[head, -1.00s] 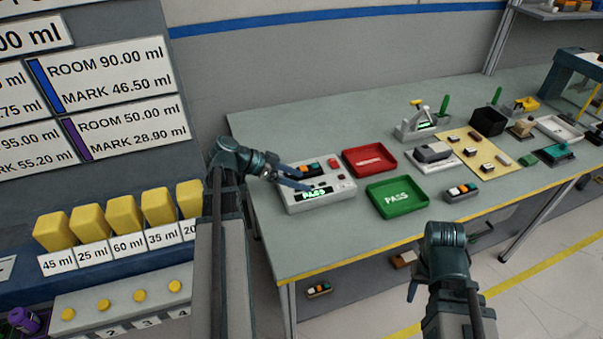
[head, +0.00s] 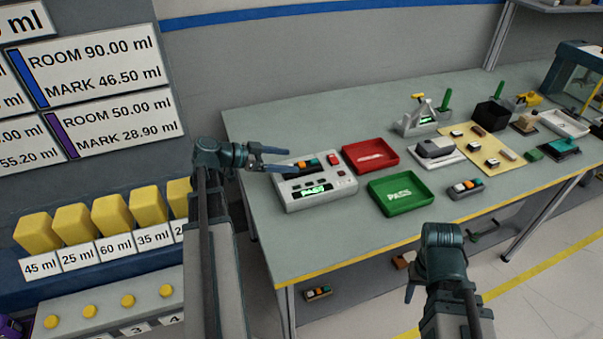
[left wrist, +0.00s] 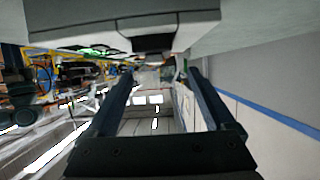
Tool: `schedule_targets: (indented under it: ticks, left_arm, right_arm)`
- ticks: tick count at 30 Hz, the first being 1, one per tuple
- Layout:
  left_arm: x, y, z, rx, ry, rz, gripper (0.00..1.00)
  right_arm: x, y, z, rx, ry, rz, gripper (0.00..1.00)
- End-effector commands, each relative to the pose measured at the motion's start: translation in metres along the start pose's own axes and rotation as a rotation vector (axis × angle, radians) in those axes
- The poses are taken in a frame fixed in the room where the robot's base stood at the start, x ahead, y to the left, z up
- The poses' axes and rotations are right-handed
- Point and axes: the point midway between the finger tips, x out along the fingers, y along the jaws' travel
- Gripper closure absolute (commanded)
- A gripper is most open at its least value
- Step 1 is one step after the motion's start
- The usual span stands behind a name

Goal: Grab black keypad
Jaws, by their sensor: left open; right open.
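The black keypad (head: 308,165), with orange, white and teal keys, sits on top of the light grey tester (head: 330,191), whose green display reads PASS. My left gripper (head: 288,160) is open and empty, its fingers pointing right at the keypad's left end. I cannot tell whether they touch it. In the left wrist view the open jaws (left wrist: 162,78) show nothing held between them, and a grey body with a dark block fills the top. My right gripper (head: 411,292) is low at the table's front, away from the keypad; its fingers are mostly hidden.
A red tray (head: 370,157) and a green PASS tray (head: 402,195) lie right of the tester. A grey keypad (head: 466,189) lies beyond them. Another keypad (head: 317,293) is on the lower shelf. The table (head: 340,238) is clear in front of the tester.

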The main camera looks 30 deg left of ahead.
Motion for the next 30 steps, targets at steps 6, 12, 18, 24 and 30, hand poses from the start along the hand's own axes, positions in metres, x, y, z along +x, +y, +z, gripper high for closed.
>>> schedule_targets:
  ticks: [6, 12, 18, 24, 30]
  left_arm:
    - [0.006, 0.000, 0.000, -0.001, 0.000, 0.000, 0.12]
    - [0.018, 0.002, 0.004, 0.000, -0.001, 0.002, 0.12]
    - [0.047, 0.004, 0.008, 0.001, -0.001, 0.003, 0.12]
    - [0.058, 0.004, 0.005, -0.001, -0.001, 0.000, 0.12]
    - [0.057, 0.004, 0.005, -0.001, -0.001, 0.000, 0.25]
  right_arm:
    - [0.002, 0.000, 0.000, 0.000, 0.000, 0.000, 0.50]
    - [0.010, -0.001, -0.001, 0.000, 0.000, 0.000, 0.50]
    - [0.025, -0.002, -0.002, 0.000, 0.000, 0.000, 0.50]
    - [0.027, -0.003, -0.002, 0.000, 0.000, 0.000, 0.50]
    - [0.026, -0.003, -0.002, 0.000, 0.000, 0.000, 0.50]
